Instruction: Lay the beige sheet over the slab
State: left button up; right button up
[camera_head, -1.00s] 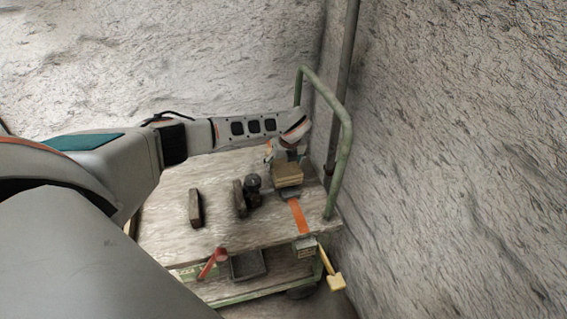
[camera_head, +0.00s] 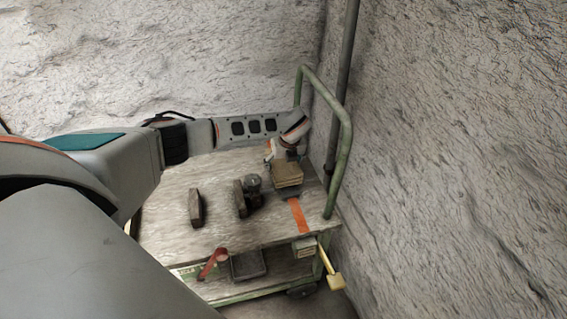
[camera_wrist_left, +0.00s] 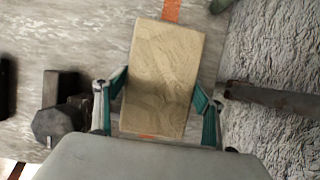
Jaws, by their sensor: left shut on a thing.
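The beige sheet (camera_head: 287,172) is a flat, rectangular piece at the right end of the cart top. It also shows large in the left wrist view (camera_wrist_left: 162,75), lying lengthwise between the fingers. My left gripper (camera_wrist_left: 158,112) is shut on it, one teal-padded finger along each side edge; in the head view the gripper (camera_head: 284,156) is small and partly covered by my arm. A darker grey edge, possibly the slab (camera_head: 288,194), shows just below the sheet. I cannot tell whether they touch. My right gripper is not in view.
A dark weight (camera_head: 253,187) and a dark block (camera_head: 240,198) stand left of the sheet, another block (camera_head: 196,207) farther left. An orange strip (camera_head: 298,215) runs in front. The cart's green handle (camera_head: 346,150) and rough wall (camera_head: 450,160) are close on the right.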

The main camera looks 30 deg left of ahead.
pick_arm(q)
jog(key=shift+f, duration=0.2)
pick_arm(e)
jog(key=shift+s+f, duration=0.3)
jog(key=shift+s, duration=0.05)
pick_arm(q)
jog(key=shift+f, duration=0.45)
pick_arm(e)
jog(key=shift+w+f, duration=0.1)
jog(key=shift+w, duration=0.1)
pick_arm(q)
jog(key=o, duration=1.4)
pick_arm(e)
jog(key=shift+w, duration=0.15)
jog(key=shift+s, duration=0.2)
